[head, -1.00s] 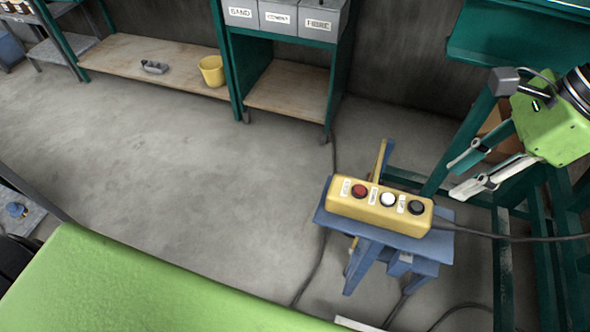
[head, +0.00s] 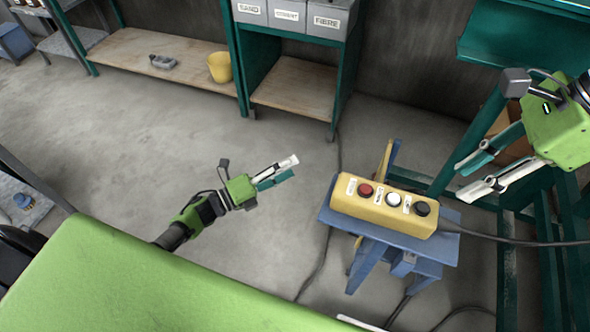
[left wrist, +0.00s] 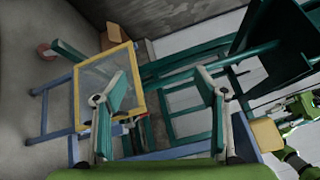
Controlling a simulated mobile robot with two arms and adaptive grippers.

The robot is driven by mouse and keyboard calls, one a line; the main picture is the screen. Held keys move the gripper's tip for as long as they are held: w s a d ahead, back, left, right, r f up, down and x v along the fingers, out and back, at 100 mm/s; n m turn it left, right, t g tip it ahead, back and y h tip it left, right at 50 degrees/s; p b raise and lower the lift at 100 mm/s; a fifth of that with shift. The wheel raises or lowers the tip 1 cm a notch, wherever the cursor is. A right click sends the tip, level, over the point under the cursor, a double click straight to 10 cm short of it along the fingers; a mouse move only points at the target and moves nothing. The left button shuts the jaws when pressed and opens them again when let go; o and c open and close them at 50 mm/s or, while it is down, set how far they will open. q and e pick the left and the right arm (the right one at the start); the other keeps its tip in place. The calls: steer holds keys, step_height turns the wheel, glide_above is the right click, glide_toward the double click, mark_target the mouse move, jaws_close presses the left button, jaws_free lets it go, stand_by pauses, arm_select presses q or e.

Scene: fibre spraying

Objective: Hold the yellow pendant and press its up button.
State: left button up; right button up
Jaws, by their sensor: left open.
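The yellow pendant (head: 384,210) lies on a blue stand (head: 440,252) in the head view. Its top has a red, a white and a black button in a row, with small labels too blurred to read. My left gripper (head: 290,168) is open and empty, left of the pendant and apart from it. Its two fingers (left wrist: 162,90) stand wide apart in the left wrist view, with nothing gripped. My right gripper (head: 462,180) is open and empty, above and to the right of the pendant, fingers pointing left.
A cable (head: 510,241) runs right from the pendant. A green surface (head: 150,285) fills the lower left. Shelves at the back hold a yellow bucket (head: 221,67) and grey bins (head: 290,14). A yellow-framed screen (left wrist: 108,78) shows in the left wrist view.

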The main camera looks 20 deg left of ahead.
arm_select(q)
steer(key=s+d+r+m+g+h, duration=0.2)
steer(key=d+r+m+g+h, duration=0.25)
steer(key=r+m, duration=0.55)
steer(key=m+g+h, duration=0.2)
steer(key=m+g, duration=0.8)
steer(key=m, duration=0.5)
glide_toward(362, 194)
steer(key=d, duration=0.3)
steer(key=d+f, duration=0.1)
steer(key=d, duration=0.2)
steer(key=w+d, duration=0.1)
steer(key=d, duration=0.3)
steer(key=shift+f, duration=0.3)
steer(key=c, duration=1.4)
steer(key=shift+c, duration=0.5)
arm_select(e)
jaws_close()
